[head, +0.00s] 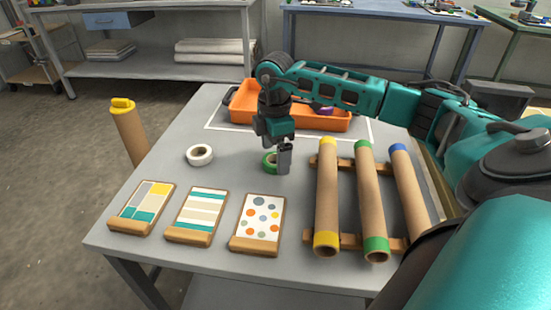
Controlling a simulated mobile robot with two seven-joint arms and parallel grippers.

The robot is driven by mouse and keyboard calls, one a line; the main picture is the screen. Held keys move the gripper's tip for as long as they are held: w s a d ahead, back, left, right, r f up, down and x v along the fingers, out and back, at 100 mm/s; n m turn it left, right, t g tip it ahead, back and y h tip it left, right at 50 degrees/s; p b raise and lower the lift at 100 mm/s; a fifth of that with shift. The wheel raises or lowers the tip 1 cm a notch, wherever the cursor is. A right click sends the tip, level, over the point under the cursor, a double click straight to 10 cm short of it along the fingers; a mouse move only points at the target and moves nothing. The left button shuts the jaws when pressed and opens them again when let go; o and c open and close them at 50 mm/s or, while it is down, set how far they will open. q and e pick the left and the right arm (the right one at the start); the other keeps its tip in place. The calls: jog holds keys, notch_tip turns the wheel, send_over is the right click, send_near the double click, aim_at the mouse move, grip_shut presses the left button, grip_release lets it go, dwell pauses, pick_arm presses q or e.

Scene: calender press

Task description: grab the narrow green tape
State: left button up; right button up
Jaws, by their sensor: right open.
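A small roll of green tape (268,162) lies on the grey table, partly hidden behind my right gripper. My right gripper (282,158) points down right at the tape, its fingers open. A finger covers the roll's right side; I cannot tell whether the fingers touch it or stand around it. A white tape roll (199,156) lies to the left of the green one. My left gripper is not in view.
An orange tray (338,124) stands behind the gripper. Three cardboard tubes with yellow, green and blue ends lie on a wooden rack (345,163) at right. Three patterned sample boards (260,222) lie along the front. The table's left edge (165,143) is clear.

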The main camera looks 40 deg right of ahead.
jog(key=shift+f, duration=0.85)
jog(key=shift+c, duration=0.3)
jog(key=c, duration=1.1)
